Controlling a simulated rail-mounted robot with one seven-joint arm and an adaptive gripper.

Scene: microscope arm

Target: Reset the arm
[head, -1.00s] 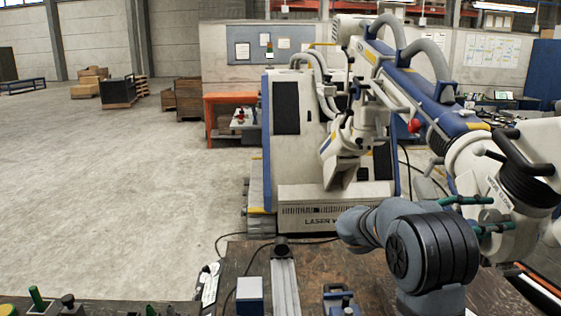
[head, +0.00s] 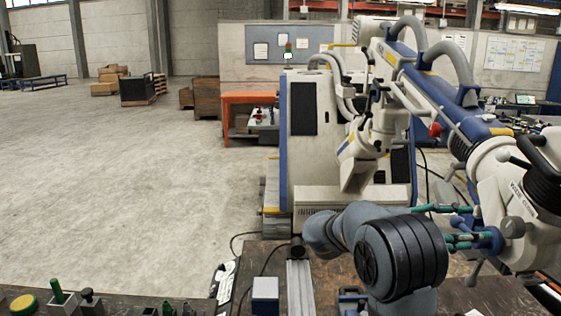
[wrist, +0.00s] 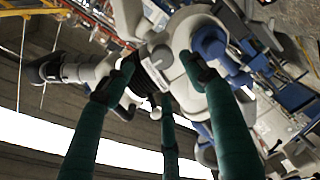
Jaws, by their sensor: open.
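The microscope arm (head: 452,103) is a long blue and white boom. It slopes down from the machine at the back to a bulky white head (head: 510,185) with black handles at the right. My gripper (head: 476,226) has green fingers and is open, close to the left side of this head, near a white knob (head: 513,227). In the wrist view, my gripper (wrist: 160,80) has its green fingers spread in front of white, grey and dark parts of the microscope arm (wrist: 185,45). I cannot tell whether any finger touches it.
The white laser machine (head: 303,170) stands behind my arm. A dark workbench (head: 250,257) with a blue-white block (head: 265,292) and small tools lies in front. An orange bench (head: 240,98) is farther back. Open concrete floor (head: 110,190) fills the left.

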